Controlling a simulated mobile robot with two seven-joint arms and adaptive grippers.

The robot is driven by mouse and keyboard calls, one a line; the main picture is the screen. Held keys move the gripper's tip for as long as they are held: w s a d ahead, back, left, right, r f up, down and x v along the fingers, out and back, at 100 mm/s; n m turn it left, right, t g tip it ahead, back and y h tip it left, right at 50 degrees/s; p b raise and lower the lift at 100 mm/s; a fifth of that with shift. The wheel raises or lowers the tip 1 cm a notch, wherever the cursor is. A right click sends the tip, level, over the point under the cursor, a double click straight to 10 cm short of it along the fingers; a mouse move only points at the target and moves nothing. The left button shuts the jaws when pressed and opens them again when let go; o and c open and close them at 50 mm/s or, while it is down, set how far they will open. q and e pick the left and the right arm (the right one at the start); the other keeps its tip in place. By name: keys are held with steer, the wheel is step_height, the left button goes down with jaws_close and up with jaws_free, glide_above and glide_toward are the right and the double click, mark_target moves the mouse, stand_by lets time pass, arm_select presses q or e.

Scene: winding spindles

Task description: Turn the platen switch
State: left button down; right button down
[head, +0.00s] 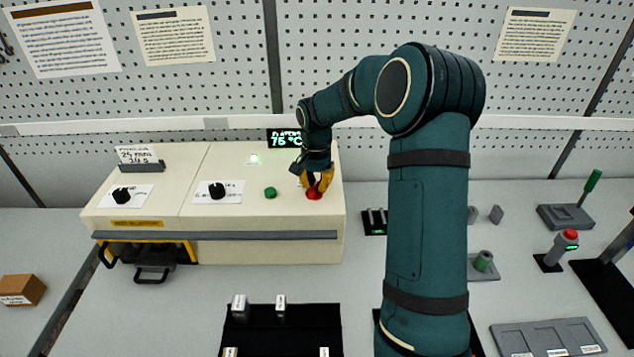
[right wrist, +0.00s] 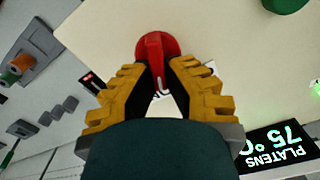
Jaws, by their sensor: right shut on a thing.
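The platen switch is a red rotary knob (head: 314,194) on top of the cream machine (head: 190,234), at its right end. In the right wrist view the red knob (right wrist: 155,46) has a raised grip bar. My right gripper (head: 318,184), with yellow fingers, points down over the knob. In the right wrist view its fingertips (right wrist: 158,68) are closed on the two sides of the bar. A small display (head: 285,138) behind the knob reads 75 °C; in the right wrist view the display (right wrist: 275,148) also reads PLATENS. My left gripper is not in view.
A green button (head: 270,192) sits left of the red knob. Two black knobs (head: 217,190) (head: 121,195) are farther left. A black tray (head: 290,318) with small labelled pieces lies in front. A red-topped post (head: 566,240) and a green-handled lever (head: 591,184) stand at right.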

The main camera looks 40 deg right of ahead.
steer(key=n, duration=0.5)
steer(key=shift+w+a+n+p, duration=0.15)
steer(key=shift+a+n+p, duration=0.15)
steer(key=shift+p, duration=0.1)
steer(key=n, duration=0.5)
steer(key=shift+w+a+f+n+p, duration=0.1)
steer(key=shift+a+n+p, duration=0.15)
steer(key=shift+n+p, duration=0.05)
steer(key=c, duration=1)
jaws_free()
step_height(320, 180, up, 12)
steer(key=shift+r, duration=0.1)
steer(key=shift+w, duration=0.1)
